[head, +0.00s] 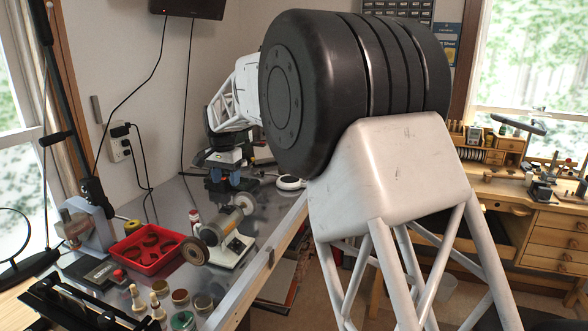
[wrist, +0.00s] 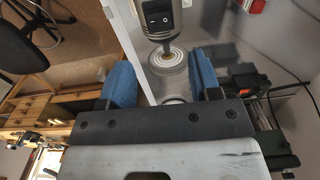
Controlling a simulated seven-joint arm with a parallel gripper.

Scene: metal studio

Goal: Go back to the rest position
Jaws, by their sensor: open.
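My gripper (head: 227,185) hangs from my white arm above the far part of the metal workbench (head: 172,200) in the head view. Its blue fingers also show in the wrist view (wrist: 165,80), spread apart with nothing held between them. My large arm link fills the middle of the head view and hides part of the bench and the wall behind. No marker of a rest position shows.
A polishing motor (head: 225,220) with a brown disc stands on the bench in front of my gripper. A red tray (head: 148,250) and several small jars are nearer. A wooden desk (head: 560,235) stands at right. The wrist view shows a metal device with a black switch (wrist: 158,18).

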